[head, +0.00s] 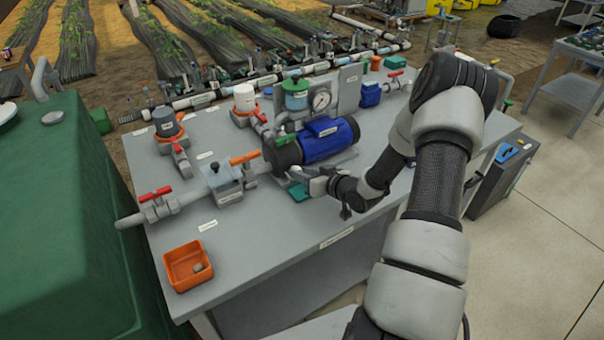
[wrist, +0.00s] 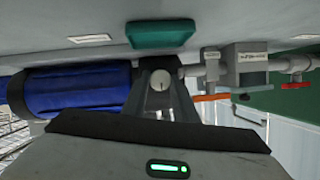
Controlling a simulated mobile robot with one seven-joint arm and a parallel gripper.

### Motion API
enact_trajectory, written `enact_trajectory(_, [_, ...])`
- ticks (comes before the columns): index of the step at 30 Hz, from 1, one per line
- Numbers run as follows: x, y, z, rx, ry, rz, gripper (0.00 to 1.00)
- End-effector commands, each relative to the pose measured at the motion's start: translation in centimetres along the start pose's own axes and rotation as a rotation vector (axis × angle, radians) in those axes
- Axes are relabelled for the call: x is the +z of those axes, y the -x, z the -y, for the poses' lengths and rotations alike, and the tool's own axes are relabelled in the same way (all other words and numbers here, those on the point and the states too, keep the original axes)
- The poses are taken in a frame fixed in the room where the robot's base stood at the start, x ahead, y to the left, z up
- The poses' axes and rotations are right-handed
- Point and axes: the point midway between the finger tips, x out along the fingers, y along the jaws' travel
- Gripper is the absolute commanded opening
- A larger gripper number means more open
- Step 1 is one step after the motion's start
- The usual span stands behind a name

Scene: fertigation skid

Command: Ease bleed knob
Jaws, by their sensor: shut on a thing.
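A small round pale knob (wrist: 160,79), which I take to be the bleed knob, shows between the two grey fingertips in the wrist view. My gripper (head: 306,178) is shut on it, at the near side of the pump with the blue motor (head: 327,140). The motor also lies at the left of the wrist view (wrist: 75,92). In the head view the knob is hidden by my gripper or too small to make out. Whether it has turned cannot be told.
A teal tray or block (wrist: 162,34) lies close by on the bench. A grey box-shaped fitting (head: 225,181) with a black knob, an orange-handled valve (head: 244,158) and a red-handled valve (head: 157,195) stand to the left. An orange bin (head: 186,266) sits on the bench's front left.

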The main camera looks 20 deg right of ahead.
Motion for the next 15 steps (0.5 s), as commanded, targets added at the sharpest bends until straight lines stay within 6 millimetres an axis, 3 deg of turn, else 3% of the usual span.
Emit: enact_trajectory(15, [0.46,-0.25,0.19,0.074,0.18,0.009,0.03])
